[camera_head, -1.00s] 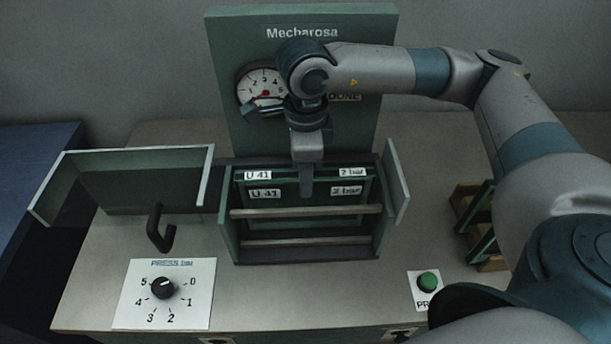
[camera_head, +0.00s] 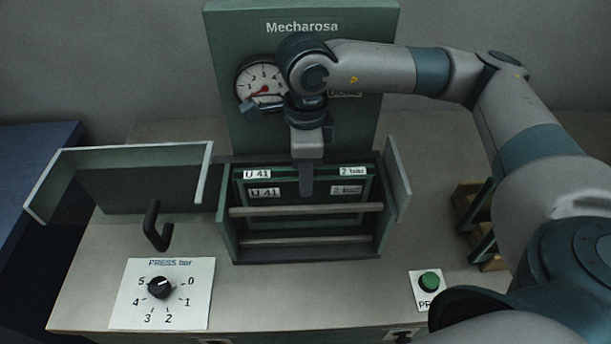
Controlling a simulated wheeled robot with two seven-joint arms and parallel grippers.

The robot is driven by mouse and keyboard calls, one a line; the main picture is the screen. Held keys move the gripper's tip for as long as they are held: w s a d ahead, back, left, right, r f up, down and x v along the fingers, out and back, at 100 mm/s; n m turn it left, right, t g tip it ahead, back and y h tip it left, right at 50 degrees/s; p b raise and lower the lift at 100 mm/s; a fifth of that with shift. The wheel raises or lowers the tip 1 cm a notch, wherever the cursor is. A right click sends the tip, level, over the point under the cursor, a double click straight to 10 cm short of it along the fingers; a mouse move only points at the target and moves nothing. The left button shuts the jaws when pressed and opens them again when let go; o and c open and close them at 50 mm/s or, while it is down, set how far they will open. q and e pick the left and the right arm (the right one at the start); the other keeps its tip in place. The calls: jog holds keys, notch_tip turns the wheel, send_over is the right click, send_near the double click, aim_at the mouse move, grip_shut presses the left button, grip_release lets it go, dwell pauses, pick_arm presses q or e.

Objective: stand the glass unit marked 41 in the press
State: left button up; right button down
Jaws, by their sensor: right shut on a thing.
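The glass unit marked U 41 (camera_head: 265,191) stands upright inside the press (camera_head: 229,232), behind its two front bars. Its top edge carries the labels U 41 and 2 bar. My right gripper (camera_head: 306,190) reaches down from above onto the middle of the unit's top edge and is shut on it. The unit's lower part is partly hidden by the bars. The press door (camera_head: 125,160) with its hook handle (camera_head: 155,228) is swung open to the left. My left gripper is not in view.
A dial marked PRESS bar (camera_head: 160,287) is at front left and a green button (camera_head: 430,281) at front right. A gauge (camera_head: 262,80) is on the back panel. A wooden rack (camera_head: 475,215) with dark panels stands at right, partly behind my arm.

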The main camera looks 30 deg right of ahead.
jog(key=c, duration=1.6)
grip_release()
jog(key=shift+s+f, duration=0.1)
jog(key=shift+o, duration=0.2)
